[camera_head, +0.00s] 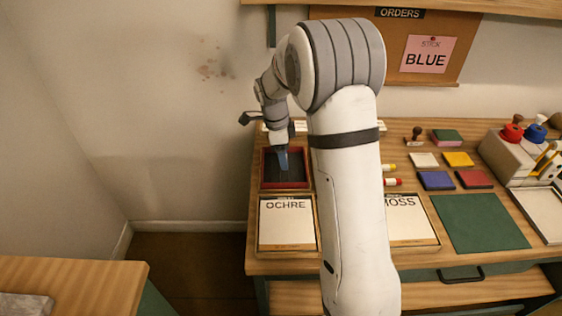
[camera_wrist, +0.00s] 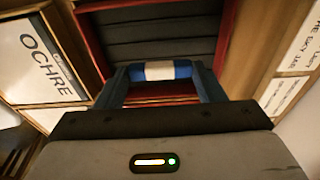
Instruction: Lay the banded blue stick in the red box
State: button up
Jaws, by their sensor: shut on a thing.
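My gripper (camera_wrist: 162,85) is shut on the banded blue stick (camera_wrist: 160,69), which is blue with a white band in the middle. In the wrist view the stick lies crosswise between the two blue fingers. The red box (camera_wrist: 84,35) has a dark ribbed inside and shows beyond the stick. In the head view my gripper (camera_head: 282,160) is over the red box (camera_head: 263,181) at the back left of the table. I cannot tell whether the stick touches the box floor. The stick cannot be made out in the head view.
An OCHRE tray (camera_head: 286,246) stands in front of the red box, and a MOSS tray (camera_head: 412,244) lies to the right behind my arm. Yellow and red sticks (camera_head: 393,182) lie mid-table. Coloured pads and a stamp rack (camera_head: 512,160) stand farther right. A wall is close behind.

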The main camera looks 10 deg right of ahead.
jog(key=shift+f, duration=1.65)
jog(key=shift+f, duration=0.25)
jog(key=o, duration=0.9)
jog(key=shift+r, duration=0.15)
jog(key=shift+o, duration=0.2)
notch_tip(320, 180, up, 12)
jog(key=a, duration=0.2)
jog(key=s+d+r+n+t+y, duration=0.15)
jog(key=s+r+n, duration=0.35)
jog(key=s+n, duration=0.55)
jog(key=s+f+n+t, duration=0.1)
jog(key=s+f+n, duration=0.1)
jog(key=s+n, duration=0.8)
jog(key=s, duration=0.8)
jog(key=shift+f, duration=0.2)
